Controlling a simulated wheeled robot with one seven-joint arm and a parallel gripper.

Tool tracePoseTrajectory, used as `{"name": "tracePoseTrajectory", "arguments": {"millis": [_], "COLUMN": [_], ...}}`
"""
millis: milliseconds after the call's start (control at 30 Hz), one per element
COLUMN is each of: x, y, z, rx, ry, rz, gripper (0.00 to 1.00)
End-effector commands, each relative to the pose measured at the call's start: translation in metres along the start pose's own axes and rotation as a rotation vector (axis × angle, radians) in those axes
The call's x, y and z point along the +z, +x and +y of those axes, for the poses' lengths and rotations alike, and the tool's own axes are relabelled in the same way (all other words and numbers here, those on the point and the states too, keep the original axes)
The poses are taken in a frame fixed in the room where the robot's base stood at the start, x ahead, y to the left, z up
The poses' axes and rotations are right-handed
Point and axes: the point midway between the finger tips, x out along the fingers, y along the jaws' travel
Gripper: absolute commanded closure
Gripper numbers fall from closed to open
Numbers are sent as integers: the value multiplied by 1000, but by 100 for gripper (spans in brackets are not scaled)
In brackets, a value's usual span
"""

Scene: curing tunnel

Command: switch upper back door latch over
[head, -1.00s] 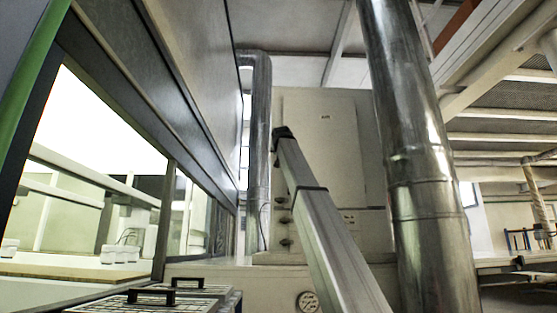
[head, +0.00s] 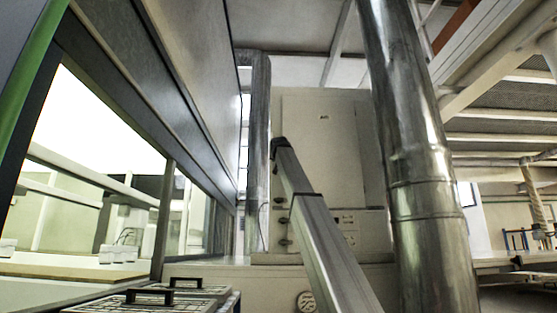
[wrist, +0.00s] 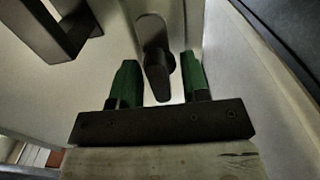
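In the wrist view, a dark latch lever (wrist: 155,62) with a rounded end stands out from a pale panel. My gripper (wrist: 160,82) is below it, with its two green fingers apart. The lower end of the lever reaches down between the fingers, with visible gaps on both sides, so no grip on it shows. I cannot tell how deep the fingers reach along it. In the head view, neither the latch nor my gripper can be made out.
A dark bracket-like handle (wrist: 60,32) is at the upper left of the wrist view. In the head view, a shiny steel duct (head: 428,190) stands right of a pale cabinet (head: 325,150). The glazed tunnel side (head: 190,60) fills the left.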

Motion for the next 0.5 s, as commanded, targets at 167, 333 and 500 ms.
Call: {"name": "tracePoseTrajectory", "arguments": {"millis": [167, 333, 500], "x": [0, 0, 0], "y": [0, 0, 0], "z": [0, 0, 0], "rx": [0, 0, 0], "ry": [0, -6, -47], "rz": [0, 0, 0], "gripper": [98, 98, 98]}}
